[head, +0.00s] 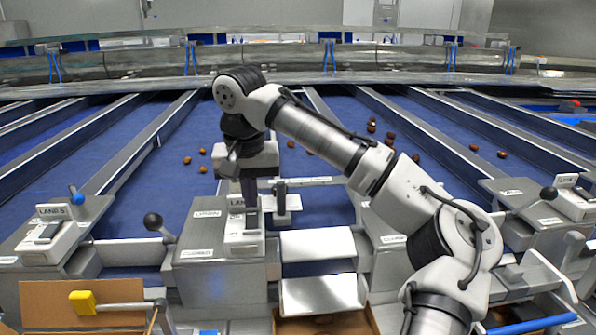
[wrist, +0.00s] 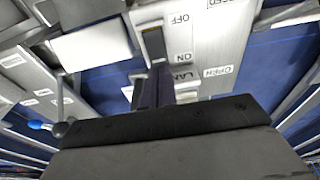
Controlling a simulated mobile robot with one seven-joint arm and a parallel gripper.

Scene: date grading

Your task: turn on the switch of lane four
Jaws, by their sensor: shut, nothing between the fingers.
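A white switch box (head: 243,237) stands on the grey console in the middle of the head view. Its label is partly hidden and only "LAN" can be read, so its lane number does not show. In the wrist view its dark rocker (wrist: 153,44) lies beside the words OFF and ON. My gripper (head: 250,203) is shut and empty, pointing down over this box. In the wrist view its fingertips (wrist: 158,72) are at the ON end of the rocker. I cannot tell whether they touch it or which way the rocker is tipped.
The LANE 5 switch box (head: 45,238) is on the left console. A black-knobbed lever (head: 154,222) stands left of the middle console, and another knob (head: 548,193) is at the right. Metal chutes (head: 318,243) lie just right of the middle box. Dates lie on the blue lanes behind.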

